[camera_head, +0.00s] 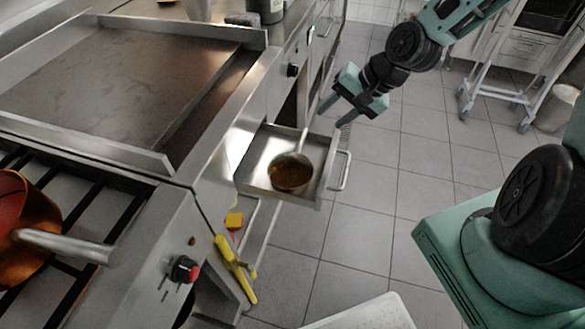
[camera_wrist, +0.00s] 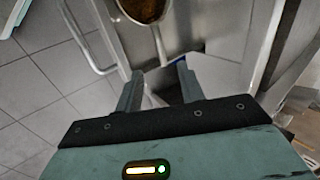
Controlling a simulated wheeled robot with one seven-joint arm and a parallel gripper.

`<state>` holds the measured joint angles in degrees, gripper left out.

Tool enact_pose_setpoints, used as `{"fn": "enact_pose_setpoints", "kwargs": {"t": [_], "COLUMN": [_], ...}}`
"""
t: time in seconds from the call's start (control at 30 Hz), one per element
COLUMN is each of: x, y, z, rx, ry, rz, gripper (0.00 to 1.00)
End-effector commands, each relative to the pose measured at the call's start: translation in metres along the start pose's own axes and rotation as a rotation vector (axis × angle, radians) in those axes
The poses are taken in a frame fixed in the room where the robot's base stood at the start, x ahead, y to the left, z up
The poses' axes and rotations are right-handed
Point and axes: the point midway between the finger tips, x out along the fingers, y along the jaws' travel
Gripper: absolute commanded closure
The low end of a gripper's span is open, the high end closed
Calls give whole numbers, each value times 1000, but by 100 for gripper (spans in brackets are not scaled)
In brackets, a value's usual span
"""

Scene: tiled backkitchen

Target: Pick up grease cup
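The grease cup (camera_head: 290,173) looks like a small round metal pan with brown content and a thin handle. It sits in the pulled-out steel drawer (camera_head: 258,150) below the griddle, its handle pointing to the back. In the wrist view the cup (camera_wrist: 143,10) is at the top edge, partly cut off, with its handle reaching down toward the fingers. My gripper (camera_head: 330,118) is open and empty, behind and above the drawer, near the handle end. Its spread fingers also show in the wrist view (camera_wrist: 160,72), with the handle end just beyond the gap, apart from both.
The drawer has a bar handle (camera_head: 343,170) on its right side. The griddle (camera_head: 110,85) stands to the left. A copper pan (camera_head: 28,225) sits on the front-left grate. A yellow tool (camera_head: 234,262) lies low beside the counter. Tiled floor (camera_head: 385,210) is open to the right.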

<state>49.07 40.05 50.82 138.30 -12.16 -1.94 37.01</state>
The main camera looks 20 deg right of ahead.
Motion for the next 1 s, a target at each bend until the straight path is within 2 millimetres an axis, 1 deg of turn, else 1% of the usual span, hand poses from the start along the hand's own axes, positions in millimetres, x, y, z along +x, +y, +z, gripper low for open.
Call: {"fn": "enact_pose_setpoints", "kwargs": {"t": [0.03, 0.3, 0.4, 0.57, 0.63, 0.8, 0.9, 1.0], "x": [12, 57, 67, 75, 81, 106, 118, 124], "y": [1, 1, 0, 0, 1, 2, 2, 2], "z": [1, 1, 1, 1, 2, 8, 6, 6], "rx": [-4, -3, -2, -1, -1, -3, -2, -1], "ry": [-4, -3, -2, -1, -1, -4, -2, -1], "rz": [0, 1, 1, 1, 1, 2, 1, 2], "gripper": [61, 61, 61, 61, 61, 61, 61, 61]}}
